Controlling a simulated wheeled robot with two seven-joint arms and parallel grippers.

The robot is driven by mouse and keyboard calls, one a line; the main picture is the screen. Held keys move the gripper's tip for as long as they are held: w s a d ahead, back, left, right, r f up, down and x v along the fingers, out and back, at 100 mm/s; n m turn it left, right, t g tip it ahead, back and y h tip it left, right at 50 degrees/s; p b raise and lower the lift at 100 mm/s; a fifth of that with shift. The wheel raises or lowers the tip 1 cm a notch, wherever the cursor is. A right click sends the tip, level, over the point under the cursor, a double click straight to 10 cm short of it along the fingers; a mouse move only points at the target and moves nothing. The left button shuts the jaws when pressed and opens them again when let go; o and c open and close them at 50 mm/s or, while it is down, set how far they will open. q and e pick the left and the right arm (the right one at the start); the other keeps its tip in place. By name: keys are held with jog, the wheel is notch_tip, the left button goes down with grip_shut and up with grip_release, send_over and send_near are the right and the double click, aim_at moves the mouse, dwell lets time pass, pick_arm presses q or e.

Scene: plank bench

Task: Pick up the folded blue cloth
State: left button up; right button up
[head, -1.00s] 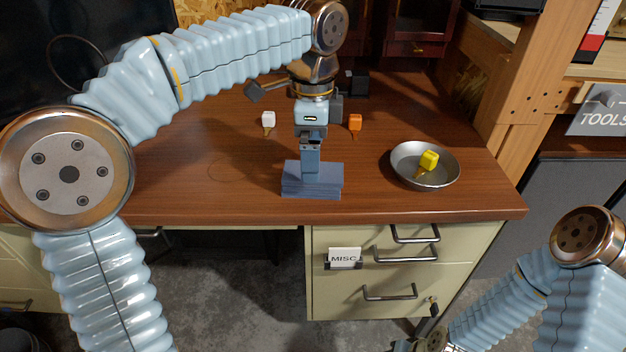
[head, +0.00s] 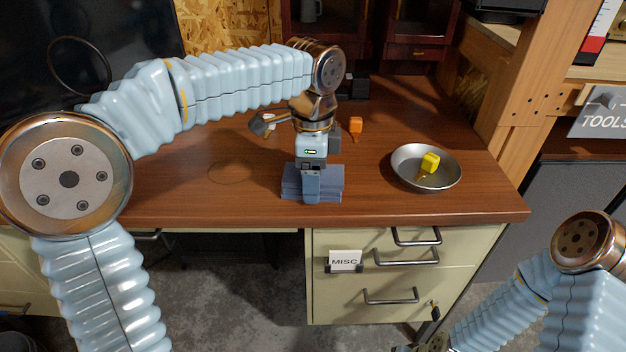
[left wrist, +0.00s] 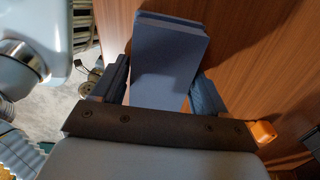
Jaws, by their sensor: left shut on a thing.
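The folded blue cloth (head: 333,181) is a flat layered stack near the front edge of the wooden desk, left of the metal bowl. My left gripper (head: 311,194) points down over it and is shut on it; the gripper hides the cloth's middle. In the left wrist view the cloth (left wrist: 168,50) lies between the two fingers (left wrist: 162,88). The cloth appears to rest on the desk; I see no clear gap under it.
A metal bowl (head: 402,174) with a yellow block (head: 430,163) stands right of the cloth. The desk (head: 190,190) is clear to the left.

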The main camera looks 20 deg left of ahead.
pick_arm(q)
jog(key=shift+c, duration=0.6)
jog(key=shift+r, duration=0.15)
jog(key=shift+r, duration=0.25)
notch_tip(320, 180, up, 3)
jog(key=shift+f+p, duration=0.2)
jog(key=shift+p, duration=0.1)
jog(key=s+d+r, duration=0.1)
jog(key=s+r, duration=0.8)
jog(key=s, duration=0.5)
jog(key=shift+d+r+b, duration=0.3)
jog(key=shift+d, duration=0.1)
